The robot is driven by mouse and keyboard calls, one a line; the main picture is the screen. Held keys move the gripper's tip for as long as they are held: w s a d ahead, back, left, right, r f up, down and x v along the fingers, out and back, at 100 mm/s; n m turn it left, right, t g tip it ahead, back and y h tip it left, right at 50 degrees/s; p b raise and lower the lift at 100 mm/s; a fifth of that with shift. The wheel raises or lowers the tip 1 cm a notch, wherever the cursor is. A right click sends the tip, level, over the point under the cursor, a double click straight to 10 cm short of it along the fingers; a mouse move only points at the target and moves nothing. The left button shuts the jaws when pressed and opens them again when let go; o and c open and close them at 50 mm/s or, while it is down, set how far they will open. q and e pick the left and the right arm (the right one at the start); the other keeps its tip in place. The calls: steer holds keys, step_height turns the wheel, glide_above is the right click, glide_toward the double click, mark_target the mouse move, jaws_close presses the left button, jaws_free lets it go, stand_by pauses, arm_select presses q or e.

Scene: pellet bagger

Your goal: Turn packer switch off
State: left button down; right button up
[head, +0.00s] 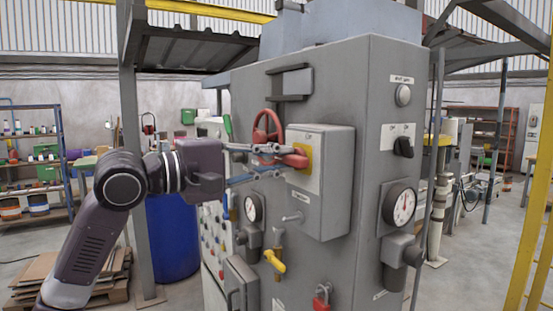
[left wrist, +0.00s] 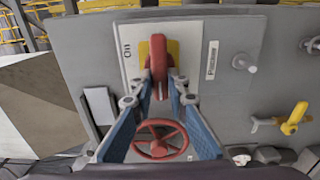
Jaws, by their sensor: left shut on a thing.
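A red switch handle (head: 295,160) sits on a yellow plate (head: 304,150) on the front of a grey box (head: 330,205), which is fixed to the large grey cabinet. My left gripper (head: 283,155) reaches in from the left and is shut on the red handle. In the left wrist view the red handle (left wrist: 159,68) stands between the two blue fingers, with the yellow plate (left wrist: 146,54) behind it. An "On" mark (left wrist: 127,50) shows on the pale panel beside the plate. The name label (left wrist: 212,60) is too small to read. My right gripper is not in view.
A red handwheel (head: 267,125) is close behind my left gripper. A black knob (head: 403,146) and another gauge (head: 399,206) are on the right face. A blue barrel (head: 172,238) stands behind my arm.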

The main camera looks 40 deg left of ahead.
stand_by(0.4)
arm_select(q)
steer(key=c, duration=1.9)
jaws_free()
steer(key=shift+w+d, duration=0.1)
steer(key=v, duration=1.2)
